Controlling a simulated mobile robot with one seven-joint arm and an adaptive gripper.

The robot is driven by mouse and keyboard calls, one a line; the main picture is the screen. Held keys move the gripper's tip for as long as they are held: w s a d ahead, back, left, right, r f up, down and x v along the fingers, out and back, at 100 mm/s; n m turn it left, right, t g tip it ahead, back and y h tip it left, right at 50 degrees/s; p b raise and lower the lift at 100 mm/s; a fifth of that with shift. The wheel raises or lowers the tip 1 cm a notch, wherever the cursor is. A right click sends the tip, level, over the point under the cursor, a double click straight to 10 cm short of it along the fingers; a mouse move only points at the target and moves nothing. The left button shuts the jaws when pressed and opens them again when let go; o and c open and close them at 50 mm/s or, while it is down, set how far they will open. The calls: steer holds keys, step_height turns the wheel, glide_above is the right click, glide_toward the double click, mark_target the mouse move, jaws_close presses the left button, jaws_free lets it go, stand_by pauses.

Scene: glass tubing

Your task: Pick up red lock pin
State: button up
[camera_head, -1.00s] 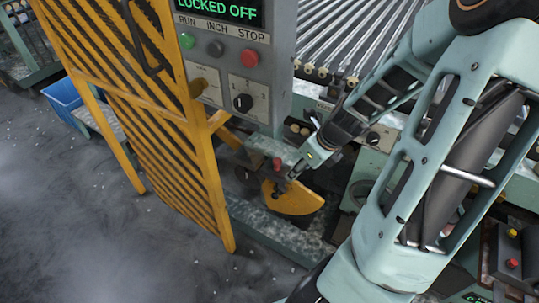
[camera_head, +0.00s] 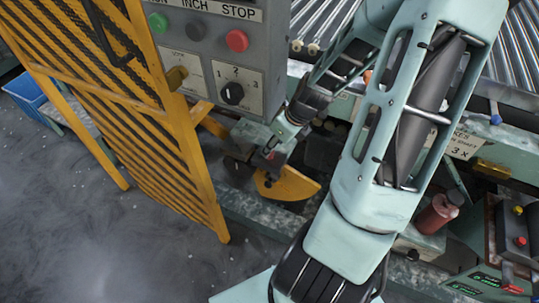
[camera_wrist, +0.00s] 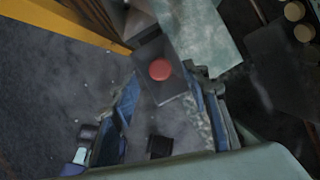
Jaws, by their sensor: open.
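The red lock pin shows in the wrist view as a round red head (camera_wrist: 160,69) on a dark grey plate, seen from above. My gripper (camera_wrist: 168,98) is open, with one blue-grey finger on each side below the red head in the picture. The head lies just beyond the fingertips, roughly in line with the gap, and nothing is between the fingers. In the head view my gripper (camera_head: 272,154) is low beside the yellow curved guard (camera_head: 291,185), and it mostly hides the pin. The pin's shaft is not visible.
A grey control panel (camera_head: 208,50) hangs left of my arm. A yellow slatted guard (camera_head: 110,100) stands farther left, above open floor. Metal rollers (camera_head: 318,25) lie behind. A red bottle (camera_head: 437,213) stands to the right.

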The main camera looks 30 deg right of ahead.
steer(key=b+x, duration=0.1)
steer(key=x, duration=0.3)
steer(key=shift+w+f, duration=0.2)
steer(key=shift+f, duration=0.1)
jaws_close()
steer(key=shift+r, duration=0.1)
step_height(320, 180, up, 7)
steer(key=shift+f+p, duration=0.1)
steer(key=shift+p, duration=0.9)
steer(key=s+d+p, duration=0.1)
steer(key=s+d, duration=0.2)
steer(key=s, duration=0.5)
steer(key=s+d+p, duration=0.2)
steer(key=s+d, duration=0.2)
steer(key=s, duration=0.4)
steer(key=shift+s, duration=0.35)
